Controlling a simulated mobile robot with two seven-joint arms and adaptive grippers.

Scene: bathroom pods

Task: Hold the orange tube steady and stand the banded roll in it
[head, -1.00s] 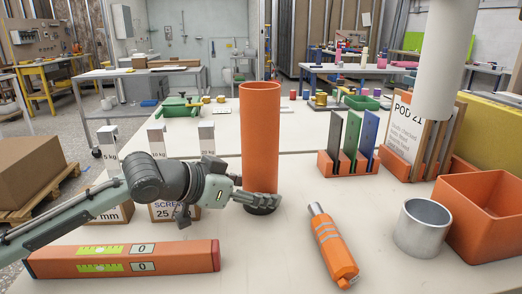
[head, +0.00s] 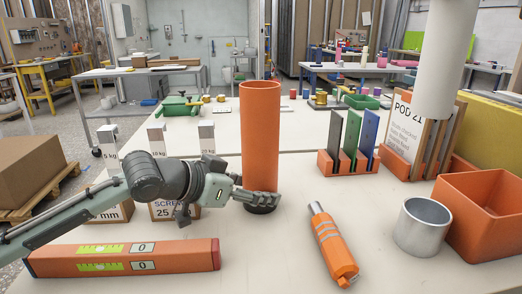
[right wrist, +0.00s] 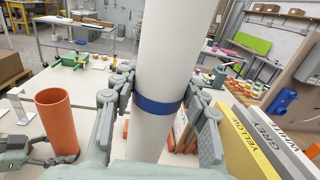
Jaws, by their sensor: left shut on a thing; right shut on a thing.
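The orange tube (head: 260,135) stands upright on the white table, its open top facing up. It also shows at the left of the right wrist view (right wrist: 57,122). My left gripper (head: 258,198) is shut on the tube near its dark base. The banded roll, white with a blue band (right wrist: 158,106), is held upright by my right gripper (right wrist: 160,108), which is shut on it around the band. In the head view, the roll's lower end (head: 440,65) hangs at the top right, above the table and well apart from the tube. The right gripper is outside the head view.
An orange spirit level (head: 125,259) lies front left. An orange cylinder tool (head: 331,243) lies front centre. A metal cup (head: 422,228) and an orange bin (head: 487,214) stand at the right. A rack (head: 330,162) with coloured plates stands behind them. Labelled boxes stand at the left.

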